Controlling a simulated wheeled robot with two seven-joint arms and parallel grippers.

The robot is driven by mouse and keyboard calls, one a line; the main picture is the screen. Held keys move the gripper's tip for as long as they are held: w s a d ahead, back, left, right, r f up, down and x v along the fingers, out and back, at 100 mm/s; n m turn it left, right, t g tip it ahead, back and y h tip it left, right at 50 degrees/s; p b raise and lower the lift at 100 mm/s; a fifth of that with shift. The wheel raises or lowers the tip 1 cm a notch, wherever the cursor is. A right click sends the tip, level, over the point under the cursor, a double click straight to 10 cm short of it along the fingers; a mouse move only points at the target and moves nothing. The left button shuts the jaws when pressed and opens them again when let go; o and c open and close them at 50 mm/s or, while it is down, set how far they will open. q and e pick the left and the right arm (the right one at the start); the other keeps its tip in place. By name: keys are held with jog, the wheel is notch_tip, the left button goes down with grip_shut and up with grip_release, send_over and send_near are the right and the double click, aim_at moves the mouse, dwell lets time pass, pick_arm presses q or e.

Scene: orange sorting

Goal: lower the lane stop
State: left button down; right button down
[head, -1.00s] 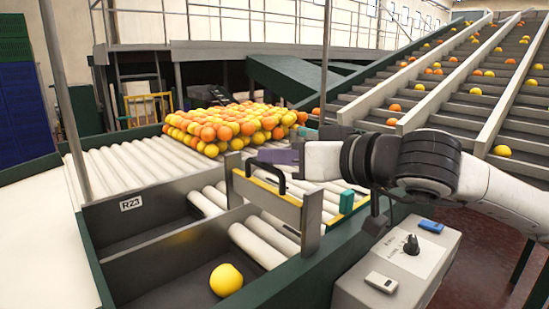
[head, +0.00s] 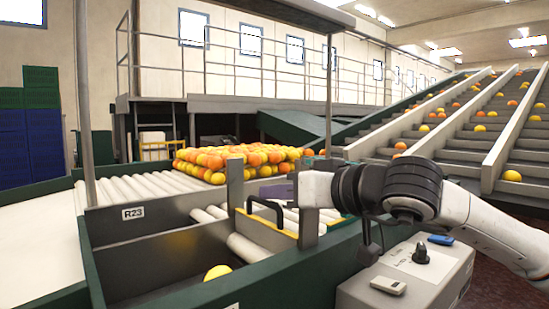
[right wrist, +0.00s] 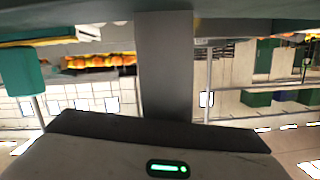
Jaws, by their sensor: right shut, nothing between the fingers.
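The lane stop (head: 264,233) is a grey board with a yellow top edge, set between two grey posts across the roller lane. My right gripper (head: 277,191) reaches in from the right, behind the handle and above the board. It is shut and empty; its fingertips are partly hidden, and I cannot tell whether it touches the board. In the right wrist view a grey post (right wrist: 165,65) and a teal block (right wrist: 22,80) are close. My left gripper is out of view.
Piled oranges (head: 235,160) lie on the rollers behind the stop. One orange (head: 217,272) lies in the near bin marked R23. A control box (head: 415,265) with a knob stands below my right arm. A tall post rises behind the lane.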

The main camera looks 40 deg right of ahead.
jog(key=shift+a+f, duration=0.1)
jog(key=shift+f, duration=0.35)
jog(key=shift+r, duration=0.2)
notch_tip(320, 180, up, 5)
jog(key=p, duration=0.3)
jog(key=d+b+v, duration=0.1)
jog(key=b+v, duration=0.3)
jog(key=v, duration=0.6)
jog(key=shift+f, duration=0.2)
